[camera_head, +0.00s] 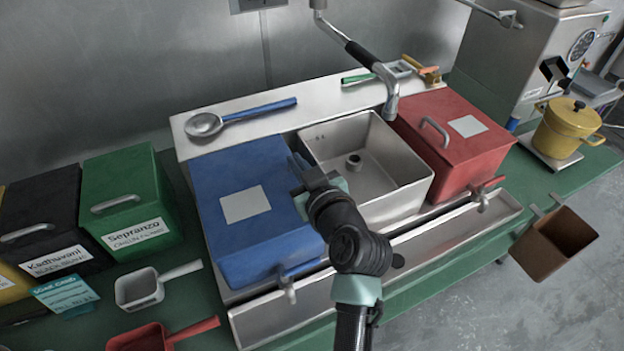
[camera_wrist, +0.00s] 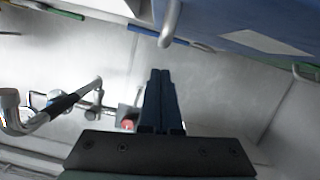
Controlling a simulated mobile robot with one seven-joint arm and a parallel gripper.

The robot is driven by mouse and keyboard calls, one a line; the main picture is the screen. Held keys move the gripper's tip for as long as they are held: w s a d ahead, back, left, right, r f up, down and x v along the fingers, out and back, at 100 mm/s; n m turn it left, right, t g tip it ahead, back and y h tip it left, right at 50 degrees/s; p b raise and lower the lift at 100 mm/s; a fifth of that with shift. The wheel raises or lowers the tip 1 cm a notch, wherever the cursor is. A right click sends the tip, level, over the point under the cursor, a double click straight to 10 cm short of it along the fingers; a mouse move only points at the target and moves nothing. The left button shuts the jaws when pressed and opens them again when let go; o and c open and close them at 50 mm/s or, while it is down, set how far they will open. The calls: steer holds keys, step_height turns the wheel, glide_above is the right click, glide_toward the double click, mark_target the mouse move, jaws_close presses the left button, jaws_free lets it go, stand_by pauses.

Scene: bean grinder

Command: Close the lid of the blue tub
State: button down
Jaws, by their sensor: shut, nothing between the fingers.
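The blue tub (camera_head: 275,240) stands left of the steel sink (camera_head: 390,165) in the head view. Its lid (camera_head: 225,180), with a pale square label (camera_head: 245,204), looks flat on the tub; I cannot tell whether a small gap is left. My gripper (camera_head: 296,166) is at the lid's right edge, shut and empty. Whether it touches the lid is unclear. In the wrist view, the shut fingers (camera_wrist: 161,75) point toward a grey handle (camera_wrist: 170,24) beside the blue lid (camera_wrist: 225,25), with a small gap visible between them in the picture.
A red tub (camera_head: 465,150) stands right of the sink. A tap (camera_head: 365,55) hangs over the sink. A spoon (camera_head: 250,112) lies behind the blue tub. Green (camera_head: 125,190) and black (camera_head: 45,215) bins stand left. Small taps line the front tray (camera_head: 370,255).

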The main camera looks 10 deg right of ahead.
steer(key=a+r+b+v, duration=0.1)
steer(key=b+v, duration=0.1)
steer(key=v, duration=0.9)
step_height(320, 180, up, 22)
steer(key=w+a+m+t+h, duration=0.1)
steer(key=w+a+t+h, duration=0.15)
steer(key=t, duration=0.35)
steer(key=s+a+r+m+t, duration=0.1)
steer(key=s+r, duration=0.4)
steer(key=r, duration=0.5)
steer(key=s+a+r+m+t, duration=0.2)
steer(key=s+r+t, duration=0.3)
steer(key=r, duration=0.5)
steer(key=shift+s+a+t+h+p, duration=0.35)
steer(key=shift+s+a+h, duration=0.1)
steer(key=shift+s+a, duration=0.3)
steer(key=shift+d+r, duration=0.1)
